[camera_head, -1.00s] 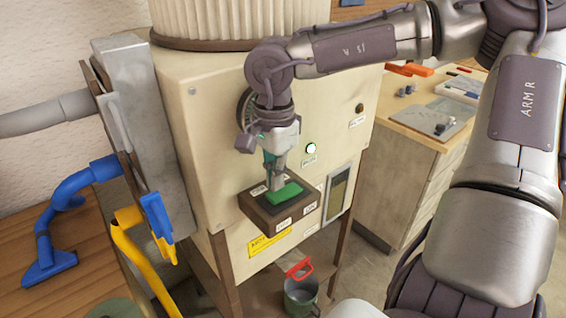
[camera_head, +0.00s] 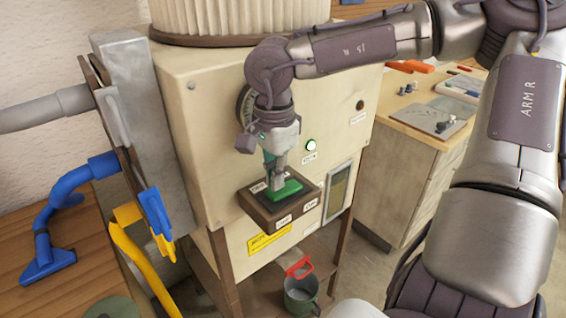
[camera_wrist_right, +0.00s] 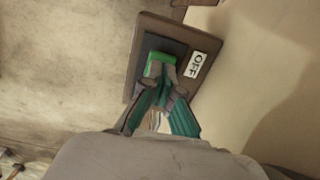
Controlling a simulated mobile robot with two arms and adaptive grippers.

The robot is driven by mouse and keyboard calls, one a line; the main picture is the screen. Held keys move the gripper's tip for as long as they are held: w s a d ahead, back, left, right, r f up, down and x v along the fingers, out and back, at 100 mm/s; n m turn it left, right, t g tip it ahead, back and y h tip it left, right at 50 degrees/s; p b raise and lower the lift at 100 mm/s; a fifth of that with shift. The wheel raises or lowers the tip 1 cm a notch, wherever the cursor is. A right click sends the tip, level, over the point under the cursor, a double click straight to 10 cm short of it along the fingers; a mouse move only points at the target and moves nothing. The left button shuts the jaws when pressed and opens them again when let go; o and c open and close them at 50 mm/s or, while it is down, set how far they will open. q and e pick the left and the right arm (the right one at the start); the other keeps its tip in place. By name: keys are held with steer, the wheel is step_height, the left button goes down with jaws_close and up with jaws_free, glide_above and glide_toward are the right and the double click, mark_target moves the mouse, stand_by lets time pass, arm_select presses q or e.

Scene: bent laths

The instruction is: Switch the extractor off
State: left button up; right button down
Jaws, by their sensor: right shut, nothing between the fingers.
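The extractor (camera_head: 215,130) is a cream cabinet with a pleated drum on top. Its switch box (camera_head: 258,213) juts from the front, a brown block with a green rocker (camera_head: 290,190) on a dark plate. In the right wrist view, the green rocker (camera_wrist_right: 161,60) lies right at the fingertips, beside a label reading OFF (camera_wrist_right: 196,64). My right gripper (camera_head: 278,186) is shut and empty, pointing down onto the rocker; it appears to touch it. The fingers hide part of the rocker, so its tilt is unclear. A round lamp (camera_head: 311,145) looks bright. My left gripper is not in view.
A grey duct unit (camera_head: 140,110) with blue and yellow handles stands at left, near a blue nozzle (camera_head: 47,262). A workbench (camera_head: 420,115) with tools stands at right, beyond my right arm.

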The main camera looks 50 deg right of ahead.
steer(key=shift+f+b, duration=0.7)
steer(key=shift+f, duration=0.1)
stand_by(0.4)
steer(key=shift+r+p, duration=2.3)
steer(key=shift+r, duration=1.25)
